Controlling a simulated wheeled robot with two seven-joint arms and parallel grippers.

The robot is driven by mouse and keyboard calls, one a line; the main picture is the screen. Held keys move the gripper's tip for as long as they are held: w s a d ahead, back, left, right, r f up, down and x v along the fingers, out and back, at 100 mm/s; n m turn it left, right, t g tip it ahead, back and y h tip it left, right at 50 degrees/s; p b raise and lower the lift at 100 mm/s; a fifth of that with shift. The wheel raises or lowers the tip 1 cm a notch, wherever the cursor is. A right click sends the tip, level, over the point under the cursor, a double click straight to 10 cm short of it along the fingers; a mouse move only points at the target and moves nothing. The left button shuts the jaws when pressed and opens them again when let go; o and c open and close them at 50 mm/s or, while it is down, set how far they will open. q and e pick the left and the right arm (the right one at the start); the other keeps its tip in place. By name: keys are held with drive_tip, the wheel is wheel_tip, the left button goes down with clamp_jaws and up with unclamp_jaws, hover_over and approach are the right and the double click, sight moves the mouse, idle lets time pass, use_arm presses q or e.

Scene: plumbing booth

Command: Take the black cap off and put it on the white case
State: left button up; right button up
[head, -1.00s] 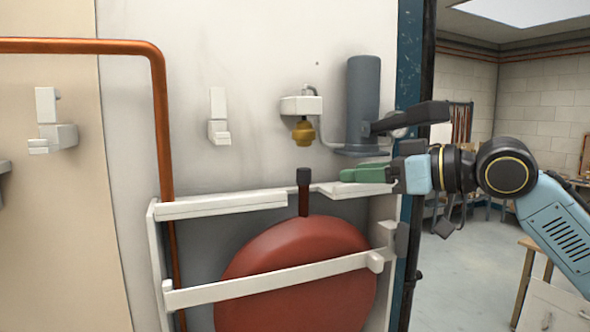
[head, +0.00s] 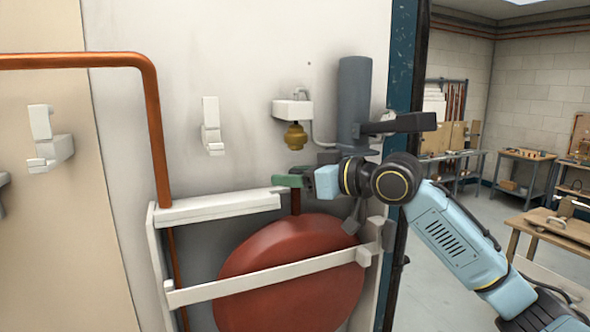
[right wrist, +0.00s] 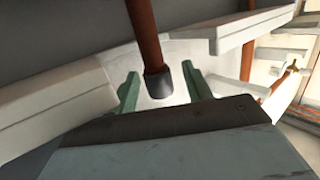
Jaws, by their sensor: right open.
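The black cap (right wrist: 164,84) sits on the end of the stem of the red vessel (head: 290,268). In the right wrist view it lies between the two green fingers of my right gripper (right wrist: 160,77). The fingers are open, with a visible gap on each side of the cap. In the head view the right gripper (head: 290,178) is at the top of the stem and hides the cap. The white case (head: 220,207) frames the red vessel, with a flat ledge on top left of the stem. My left gripper is not in view.
A brass fitting (head: 296,136) under a white bracket (head: 293,108) hangs just above the gripper. A grey cylinder (head: 355,100) with a black handle (head: 402,123) is at the right. A copper pipe (head: 157,130) runs down the left. The ledge is bare.

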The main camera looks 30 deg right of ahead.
drive_tip(key=shift+s, duration=0.1)
drive_tip(key=shift+c, duration=0.6)
drive_tip(key=c, duration=0.9)
